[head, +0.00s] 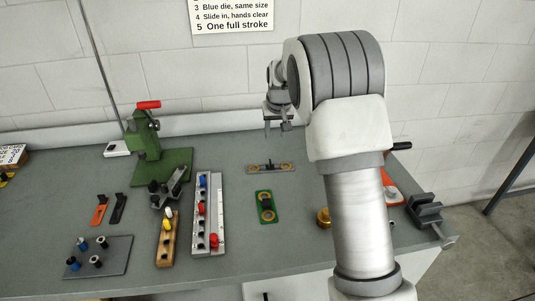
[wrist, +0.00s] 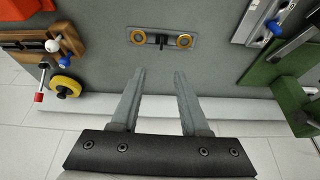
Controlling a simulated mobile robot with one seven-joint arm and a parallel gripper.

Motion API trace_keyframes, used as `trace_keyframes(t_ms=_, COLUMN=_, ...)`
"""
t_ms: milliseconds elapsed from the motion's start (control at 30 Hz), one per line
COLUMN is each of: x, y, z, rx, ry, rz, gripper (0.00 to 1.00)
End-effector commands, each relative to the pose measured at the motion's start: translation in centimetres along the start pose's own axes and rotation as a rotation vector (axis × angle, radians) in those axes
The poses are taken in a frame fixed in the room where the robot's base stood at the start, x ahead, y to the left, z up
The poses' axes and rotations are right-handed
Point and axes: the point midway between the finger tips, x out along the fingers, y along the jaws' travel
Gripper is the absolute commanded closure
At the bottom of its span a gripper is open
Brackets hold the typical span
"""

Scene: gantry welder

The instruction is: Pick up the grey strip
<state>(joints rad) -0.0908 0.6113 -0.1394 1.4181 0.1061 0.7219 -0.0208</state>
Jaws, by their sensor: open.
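The grey strip (head: 279,169) lies flat on the bench near its middle, with a brass-coloured ring at each end and a small dark upright post at its centre. In the wrist view the strip (wrist: 149,39) lies beyond the fingertips, near the top centre. My gripper (head: 277,128) hangs above the bench behind the strip in the head view. In the wrist view its two fingers (wrist: 160,72) are apart with nothing between them, and the strip is clear of them.
A green plate (head: 265,206) lies in front of the strip. To the left are a long light rail (head: 217,215) with pegs, a wooden block (head: 165,240), a green press (head: 160,165) and a dark plate (head: 100,257). A vise (head: 428,212) sits at right. Bench around the strip is clear.

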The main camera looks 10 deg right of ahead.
Motion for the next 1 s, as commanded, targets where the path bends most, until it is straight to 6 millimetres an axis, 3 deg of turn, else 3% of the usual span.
trace_keyframes(t_ms=267, x=2.6, y=-0.1, z=-0.9, rx=-0.005, ry=-0.007, rz=0.007, gripper=0.55)
trace_keyframes(t_ms=700, x=11.0, y=-0.1, z=-0.8, rx=-0.006, ry=-0.006, rz=0.007, gripper=0.55)
trace_keyframes(t_ms=1000, x=13.5, y=-0.1, z=-0.8, rx=-0.005, ry=-0.003, rz=0.006, gripper=0.55)
